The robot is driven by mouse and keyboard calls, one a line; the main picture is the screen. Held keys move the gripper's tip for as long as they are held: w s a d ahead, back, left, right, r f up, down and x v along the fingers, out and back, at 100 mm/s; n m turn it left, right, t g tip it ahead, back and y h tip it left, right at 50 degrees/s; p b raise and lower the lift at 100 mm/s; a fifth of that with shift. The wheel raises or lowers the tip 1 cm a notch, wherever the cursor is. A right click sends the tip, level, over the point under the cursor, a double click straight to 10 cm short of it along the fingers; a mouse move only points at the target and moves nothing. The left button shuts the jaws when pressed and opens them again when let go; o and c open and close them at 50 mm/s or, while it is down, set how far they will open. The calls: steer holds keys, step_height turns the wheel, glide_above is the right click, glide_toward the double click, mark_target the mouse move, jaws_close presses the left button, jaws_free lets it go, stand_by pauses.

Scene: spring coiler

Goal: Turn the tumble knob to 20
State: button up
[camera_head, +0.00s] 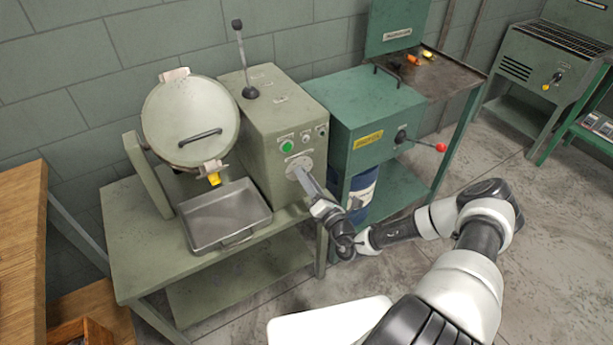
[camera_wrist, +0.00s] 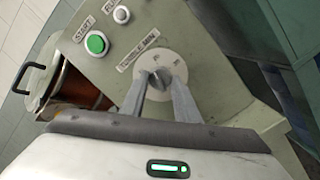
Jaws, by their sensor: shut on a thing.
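The tumble knob (camera_wrist: 160,78) is a small dark grey grip on a pale round dial plate (camera_wrist: 172,60), under a label that seems to read "TUMBLE MIN". In the wrist view my gripper (camera_wrist: 160,84) has its two fingers closed on the knob, one on each side. The numbers on the dial are too small to read, so I cannot tell the setting. In the head view my gripper (camera_head: 303,172) reaches the pale dial plate (camera_head: 297,163) on the front of the green-grey machine (camera_head: 268,125). The knob itself is hidden there by the fingers.
A round drum (camera_head: 190,115) and a metal tray (camera_head: 205,222) stand left. A teal machine with a red-knobbed lever (camera_head: 440,148) stands right. Free floor lies in front.

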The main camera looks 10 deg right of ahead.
steer(key=shift+a+m, duration=0.1)
steer(key=shift+m, duration=1.2)
steer(key=shift+p, duration=0.3)
steer(key=o, duration=1)
steer(key=shift+o, duration=0.2)
steer(key=shift+s, duration=0.1)
steer(key=v, duration=1.7)
steer(key=shift+s+r, duration=0.15)
steer(key=shift+s, duration=0.05)
steer(key=shift+a+r+p, duration=0.1)
steer(key=shift+p, duration=0.2)
